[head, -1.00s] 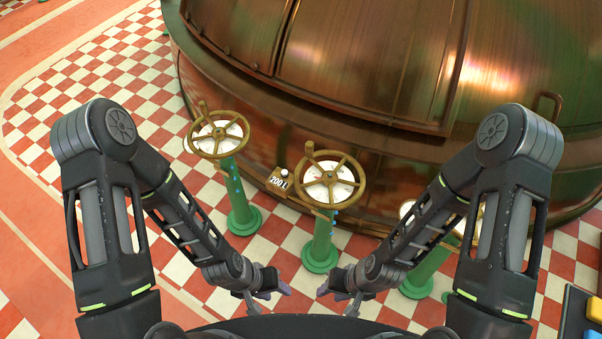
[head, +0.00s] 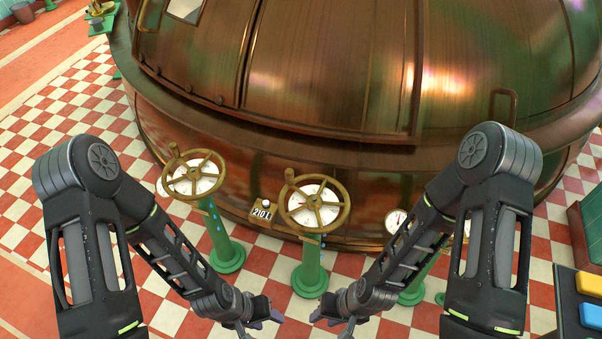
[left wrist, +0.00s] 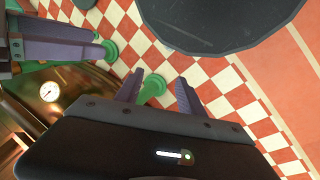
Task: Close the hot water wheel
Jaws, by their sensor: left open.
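Brass handwheels stand on green posts in front of the copper kettle. The left wheel (head: 193,175) and middle wheel (head: 314,206) show white dials behind their spokes. Small blue marks show on both posts. A third dial (head: 396,220) is partly hidden behind my right arm. I cannot tell which wheel is hot water. My left gripper (head: 263,325) is open and empty, low in front of the posts and apart from the wheels. In the left wrist view its fingers (left wrist: 160,94) are spread, with the floor beyond. My right gripper (head: 331,320) looks open and empty, beside the left one.
The copper kettle (head: 330,90) fills the back. A panel with blue and yellow buttons (head: 590,284) is at the lower right. The checkered floor (head: 60,130) at the left is open.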

